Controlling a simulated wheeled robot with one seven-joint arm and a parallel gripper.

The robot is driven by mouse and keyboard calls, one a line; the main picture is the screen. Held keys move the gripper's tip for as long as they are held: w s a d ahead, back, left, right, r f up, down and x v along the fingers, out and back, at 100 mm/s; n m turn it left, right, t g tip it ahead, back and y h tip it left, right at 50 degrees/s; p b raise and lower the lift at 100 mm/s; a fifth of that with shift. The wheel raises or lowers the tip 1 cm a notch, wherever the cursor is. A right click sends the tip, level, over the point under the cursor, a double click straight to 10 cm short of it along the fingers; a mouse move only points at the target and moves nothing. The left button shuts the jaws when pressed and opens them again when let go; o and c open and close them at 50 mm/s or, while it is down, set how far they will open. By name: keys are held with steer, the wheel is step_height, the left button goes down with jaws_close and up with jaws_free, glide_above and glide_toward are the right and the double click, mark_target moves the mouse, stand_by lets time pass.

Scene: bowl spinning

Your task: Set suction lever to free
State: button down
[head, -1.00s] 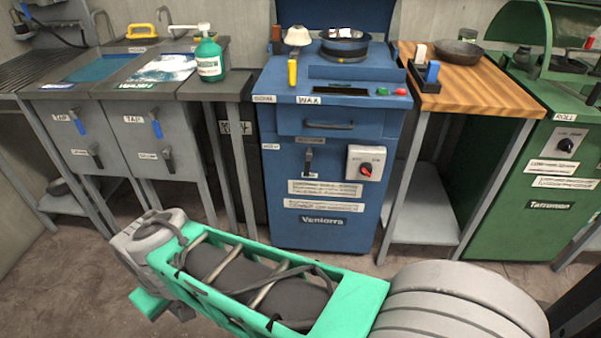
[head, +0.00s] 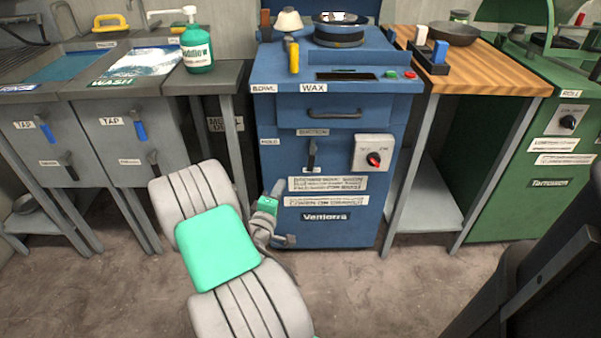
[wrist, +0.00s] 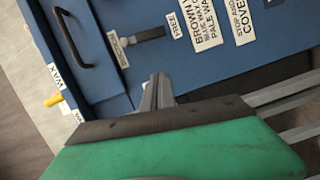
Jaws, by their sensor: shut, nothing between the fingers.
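The suction lever (head: 312,153) is a dark lever on the front of the blue machine (head: 340,230). It stands vertical below the suction label, with a label below it and the hold label (head: 270,142) to its left. In the wrist view the lever (wrist: 148,35) lies in line between the suction label (wrist: 117,50) and the free label (wrist: 175,22). My gripper (head: 278,187) is low and left of the lever, partly behind my arm. The wrist view shows its fingers (wrist: 158,92) shut and empty, apart from the lever.
A grey sink unit (head: 120,150) stands left, a wooden-topped table (head: 480,70) right. Open floor (head: 400,290) lies in front.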

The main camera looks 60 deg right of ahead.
mark_target(311, 163)
steer(key=shift+n, duration=0.3)
steer(key=d, duration=0.3)
steer(key=s+d, duration=0.1)
steer(key=d, duration=0.7)
steer(key=shift+s+d+f, duration=0.15)
steer(key=shift+d+f, duration=0.1)
steer(key=shift+f, duration=0.1)
steer(key=shift+f, duration=0.1)
